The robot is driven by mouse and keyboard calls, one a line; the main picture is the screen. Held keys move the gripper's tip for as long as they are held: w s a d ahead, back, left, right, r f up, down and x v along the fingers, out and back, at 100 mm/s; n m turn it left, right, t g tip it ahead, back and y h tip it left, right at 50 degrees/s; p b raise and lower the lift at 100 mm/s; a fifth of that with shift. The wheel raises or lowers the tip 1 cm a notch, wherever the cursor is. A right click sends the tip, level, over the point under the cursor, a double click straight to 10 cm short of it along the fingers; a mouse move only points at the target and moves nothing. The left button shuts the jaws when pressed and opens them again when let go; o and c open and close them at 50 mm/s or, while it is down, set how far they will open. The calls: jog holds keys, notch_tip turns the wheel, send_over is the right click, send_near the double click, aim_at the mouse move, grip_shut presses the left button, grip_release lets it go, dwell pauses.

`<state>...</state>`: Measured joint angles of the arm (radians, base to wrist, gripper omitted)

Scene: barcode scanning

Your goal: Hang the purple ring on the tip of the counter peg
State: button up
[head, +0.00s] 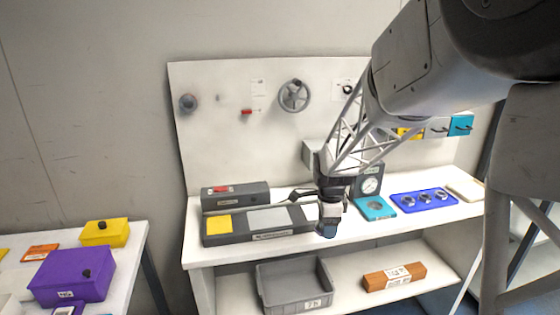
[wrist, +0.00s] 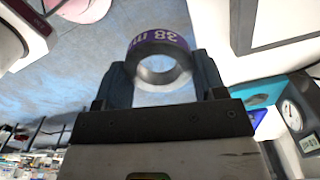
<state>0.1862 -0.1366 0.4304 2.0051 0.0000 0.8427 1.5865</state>
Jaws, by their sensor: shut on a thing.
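My gripper (wrist: 160,72) is shut on the purple ring (wrist: 165,39), which sits between the two fingertips in the wrist view. The ring has a purple outer band with white print reading "38 m" and a grey inside; its hole is empty. In the head view my gripper (head: 330,222) hangs in front of the bench's front edge, right of the long grey device; the ring cannot be made out clearly there. Small pegs stick out of a teal plate (head: 461,125) and a yellow plate (head: 408,133) on the back panel. I cannot tell which peg is the counter peg.
A grey scanner-like device (head: 262,236), a teal pad (head: 375,208), a gauge box (head: 369,181) and a blue tray (head: 424,206) with several metal rings stand on the bench. A grey bin (head: 262,292) and an orange-brown block (head: 393,277) are on the lower shelf. A purple box (head: 68,272) stands left.

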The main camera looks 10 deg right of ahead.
dwell(0.6)
jog(key=w+a+r+n, duration=0.2)
jog(key=w+n, duration=0.4)
jog(key=w, duration=0.3)
jog(key=w+a+r+n, duration=0.3)
jog(key=w+a+n, duration=0.2)
jog(key=w+n, duration=0.2)
jog(key=w+a+r+n, duration=0.2)
jog(key=w+a+n, duration=0.2)
jog(key=w+n, duration=0.3)
jog(key=w, duration=0.3)
jog(key=shift+w+r, duration=0.25)
jog(key=shift+w, duration=0.05)
jog(key=shift+a, duration=0.2)
jog(key=w+a+r+t+y, duration=0.2)
jog(key=w+a+r+t, duration=0.1)
jog(key=a+r+t, duration=0.8)
jog(key=shift+w+a+r+t, duration=0.4)
jog(key=shift+a, duration=0.7)
jog(key=shift+a+r+t, duration=0.2)
jog(key=shift+r+t, duration=0.2)
jog(key=shift+r, duration=0.1)
jog(key=shift+s+a+r+t, duration=0.2)
jog(key=shift+r+t, duration=0.2)
jog(key=shift+r, duration=0.05)
